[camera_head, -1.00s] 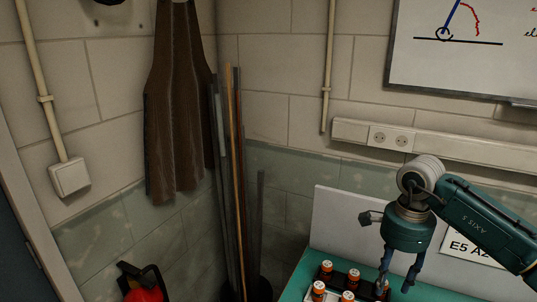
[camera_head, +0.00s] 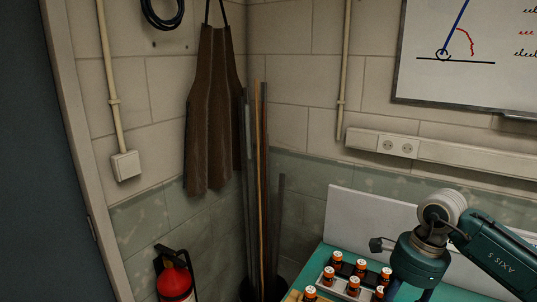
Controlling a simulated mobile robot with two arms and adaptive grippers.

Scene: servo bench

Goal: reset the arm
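A dark green jointed arm (camera_head: 490,255), lettered "AXIS 5", reaches in from the right over the bench. A pale ribbed joint (camera_head: 441,208) sits at its bend. Its green hand (camera_head: 418,262) hangs downward, with dark fingers cut off by the bottom edge. It looks like a bench arm rather than one of mine. Its fingertips are hidden. Several small orange cylinders with white tops (camera_head: 361,264) stand in rows left of the hand; one is close beside its left finger. Neither of my own grippers shows.
The green bench top (camera_head: 370,250) has a grey back panel (camera_head: 355,215). A red fire extinguisher (camera_head: 174,281) stands low at left, with long rods (camera_head: 262,190) in the corner. A brown apron (camera_head: 212,110) hangs on the wall. A whiteboard (camera_head: 470,85) is upper right.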

